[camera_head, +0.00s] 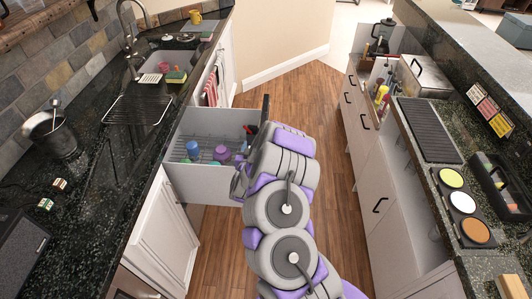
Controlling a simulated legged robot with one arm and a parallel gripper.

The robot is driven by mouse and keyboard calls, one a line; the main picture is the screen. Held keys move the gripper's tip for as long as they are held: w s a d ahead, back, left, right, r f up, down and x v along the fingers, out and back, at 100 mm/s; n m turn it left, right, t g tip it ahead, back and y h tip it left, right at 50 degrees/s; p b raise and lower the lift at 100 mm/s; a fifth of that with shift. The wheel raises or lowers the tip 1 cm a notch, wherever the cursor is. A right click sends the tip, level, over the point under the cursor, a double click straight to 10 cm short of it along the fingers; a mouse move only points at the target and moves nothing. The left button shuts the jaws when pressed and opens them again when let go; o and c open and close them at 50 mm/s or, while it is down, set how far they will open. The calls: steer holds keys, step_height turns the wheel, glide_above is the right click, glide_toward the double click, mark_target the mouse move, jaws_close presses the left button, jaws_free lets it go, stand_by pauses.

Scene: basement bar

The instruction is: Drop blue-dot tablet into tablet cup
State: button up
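My arm reaches forward over the floor to an open grey drawer (195,183) in the left-hand counter. The end of my arm is at the drawer's right side; my gripper is mostly hidden behind the arm links, so its fingers and anything in them cannot be made out. I cannot pick out a blue-dot tablet. Two small pale blocks with coloured marks, a farther one (60,184) and a nearer one (45,204), lie on the left counter. In the drawer stand a blue cup (193,149) and a purple item (221,153); I cannot tell whether either is the tablet cup.
The left counter holds a dark metal pot (52,134), a drying rack (137,109) and a sink with a tap. The right counter holds a black griddle (429,129) and a tray with yellow, white and orange discs. Wooden floor (335,200) lies clear between the counters.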

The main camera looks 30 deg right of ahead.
steer(key=shift+o, duration=1.4)
steer(key=shift+s+d, duration=0.1)
steer(key=shift+d, duration=0.5)
steer(key=shift+o, duration=0.4)
steer(key=shift+a+f, duration=0.1)
steer(key=shift+a, duration=0.05)
steer(key=w+a+p+v, duration=0.1)
steer(key=p+v, duration=0.6)
steer(key=v, duration=1.1)
steer(key=shift+a+p, duration=0.4)
steer(key=shift+a, duration=0.2)
steer(key=shift+s+d+f, duration=0.1)
steer(key=shift+s+d, duration=0.05)
steer(key=shift+d, duration=0.05)
